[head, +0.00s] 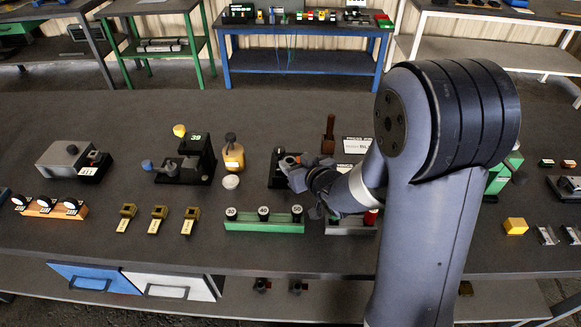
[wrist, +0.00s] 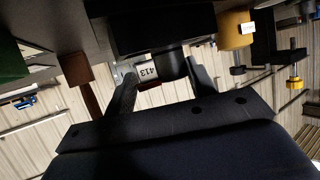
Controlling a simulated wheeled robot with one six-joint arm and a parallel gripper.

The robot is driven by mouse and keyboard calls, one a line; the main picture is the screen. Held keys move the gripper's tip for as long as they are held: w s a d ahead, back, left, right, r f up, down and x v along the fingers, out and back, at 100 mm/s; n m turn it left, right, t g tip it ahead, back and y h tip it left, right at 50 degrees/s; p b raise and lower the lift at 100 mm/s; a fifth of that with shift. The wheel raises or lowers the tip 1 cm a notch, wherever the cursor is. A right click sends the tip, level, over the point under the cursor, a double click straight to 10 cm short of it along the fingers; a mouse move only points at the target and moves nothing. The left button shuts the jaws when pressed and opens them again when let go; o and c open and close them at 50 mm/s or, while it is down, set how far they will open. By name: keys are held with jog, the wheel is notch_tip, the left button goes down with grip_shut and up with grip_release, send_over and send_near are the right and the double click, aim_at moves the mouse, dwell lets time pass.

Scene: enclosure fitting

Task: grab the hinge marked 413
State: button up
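The hinge marked 413 (wrist: 148,72) shows in the wrist view as a grey piece with a white label, upside down. A dark round part sits right beside it. My gripper (wrist: 162,75) has its two fingers spread, one on each side of the label and the dark part. I see no clear grip on the hinge; whether a finger touches it I cannot tell. In the head view my gripper (head: 294,166) is at a black fixture (head: 277,172) on the bench, and the hinge's label is not readable there.
Left of the fixture stand a yellow bottle (head: 233,152) and a black stand marked 39 (head: 197,160). A green block with numbered knobs (head: 264,225) lies in front. A brown upright handle (head: 329,130) and a white sign (head: 357,145) are behind.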

jog(key=c, duration=0.6)
jog(key=shift+r, duration=0.1)
